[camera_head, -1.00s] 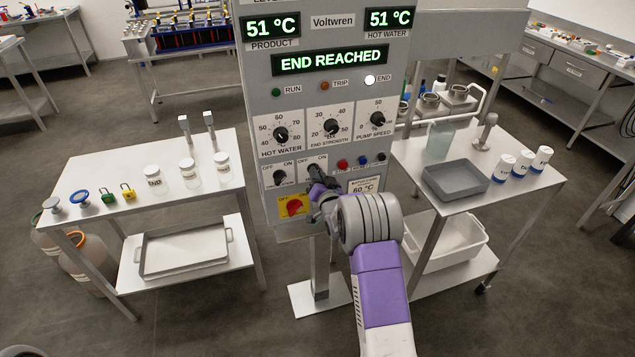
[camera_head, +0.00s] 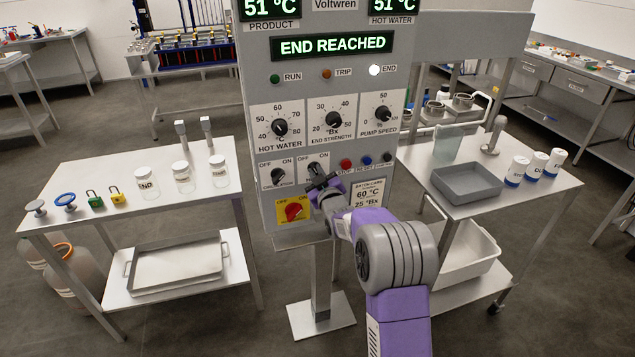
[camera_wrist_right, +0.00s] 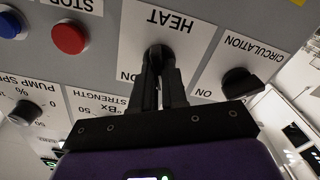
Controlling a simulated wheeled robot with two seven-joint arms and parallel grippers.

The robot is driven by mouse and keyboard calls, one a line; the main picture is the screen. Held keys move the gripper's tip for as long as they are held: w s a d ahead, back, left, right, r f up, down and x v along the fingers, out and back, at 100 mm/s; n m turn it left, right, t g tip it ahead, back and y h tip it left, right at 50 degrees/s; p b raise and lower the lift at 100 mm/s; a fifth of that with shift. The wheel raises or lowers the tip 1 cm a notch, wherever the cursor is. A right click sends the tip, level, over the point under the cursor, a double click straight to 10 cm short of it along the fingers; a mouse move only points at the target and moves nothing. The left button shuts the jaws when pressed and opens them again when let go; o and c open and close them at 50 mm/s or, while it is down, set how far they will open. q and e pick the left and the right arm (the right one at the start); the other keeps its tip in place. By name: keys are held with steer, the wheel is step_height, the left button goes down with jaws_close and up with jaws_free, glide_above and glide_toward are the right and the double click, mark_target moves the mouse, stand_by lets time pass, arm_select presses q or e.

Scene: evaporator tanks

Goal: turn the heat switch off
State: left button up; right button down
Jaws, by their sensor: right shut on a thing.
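The heat switch (camera_head: 315,169) is a dark knob on a white plate on the grey control panel, right of the circulation switch (camera_head: 278,176). My right gripper (camera_head: 319,181) is at the heat switch. In the right wrist view, the plate reads HEAT upside down, and my right gripper's black fingers (camera_wrist_right: 159,80) are closed around the dark heat knob (camera_wrist_right: 160,52). The fingers hide most of the knob, so I cannot tell its exact angle. The circulation knob (camera_wrist_right: 240,82) stands beside it, clear of the fingers. My left gripper is not in view.
A red rotary switch on a yellow plate (camera_head: 293,211) sits just below. Red and blue buttons (camera_head: 356,162) lie to the right. The display (camera_head: 333,45) reads END REACHED, with the END lamp lit. Tables with jars (camera_head: 147,185) and a grey tray (camera_head: 466,184) flank the panel.

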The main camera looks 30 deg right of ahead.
steer(key=shift+n+b, duration=1.15)
steer(key=shift+n, duration=0.75)
steer(key=c, duration=1.2)
jaws_free()
steer(key=shift+o, duration=0.2)
steer(key=v, duration=0.7)
steer(key=shift+s+p, duration=0.25)
steer(key=shift+p, duration=0.05)
steer(key=shift+a, duration=0.1)
